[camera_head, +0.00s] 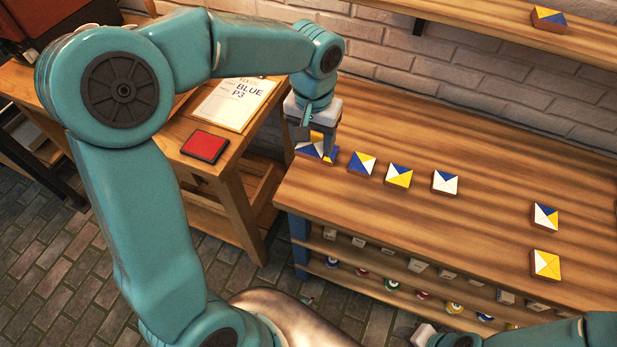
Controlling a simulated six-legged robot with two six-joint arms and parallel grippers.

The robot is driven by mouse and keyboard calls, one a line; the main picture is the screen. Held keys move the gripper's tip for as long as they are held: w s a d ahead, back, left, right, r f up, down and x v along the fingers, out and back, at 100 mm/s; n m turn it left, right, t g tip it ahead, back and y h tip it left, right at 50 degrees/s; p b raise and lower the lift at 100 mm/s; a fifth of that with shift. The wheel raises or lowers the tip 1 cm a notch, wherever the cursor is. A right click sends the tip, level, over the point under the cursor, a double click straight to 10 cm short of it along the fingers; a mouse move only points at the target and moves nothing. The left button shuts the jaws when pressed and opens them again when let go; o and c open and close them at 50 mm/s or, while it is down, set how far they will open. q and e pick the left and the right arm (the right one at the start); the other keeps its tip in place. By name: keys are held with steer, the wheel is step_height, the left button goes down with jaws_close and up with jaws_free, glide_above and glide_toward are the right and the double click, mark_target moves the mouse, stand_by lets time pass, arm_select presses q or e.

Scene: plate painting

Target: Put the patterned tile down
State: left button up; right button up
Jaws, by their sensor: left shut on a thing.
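My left gripper (318,140) points down at the left end of the wooden workbench and is shut on a patterned tile (306,151). The tile shows blue, white and yellow, and the fingers hide part of it. Another blue tile part shows right beside the fingers at the bench surface; I cannot tell whether the held tile touches the bench. To its right a row of patterned tiles lies on the bench, the nearest a blue, yellow and white tile (362,163). My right gripper (424,337) is only partly visible at the bottom edge.
More tiles lie along the row (399,176), (445,182), and two at the right (545,216), (545,264). One tile (548,18) sits on the wall shelf. A side table holds a paper sheet (235,103) and a red pad (205,146). The bench (430,125) is clear behind the row.

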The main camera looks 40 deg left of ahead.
mark_target(311, 186)
arm_select(q)
step_height(311, 186, down, 14)
steer(key=shift+r, duration=0.1)
steer(key=shift+b, duration=0.4)
steer(key=shift+f, duration=0.25)
steer(key=o, duration=1.1)
steer(key=shift+o, duration=0.2)
steer(key=shift+r, duration=0.1)
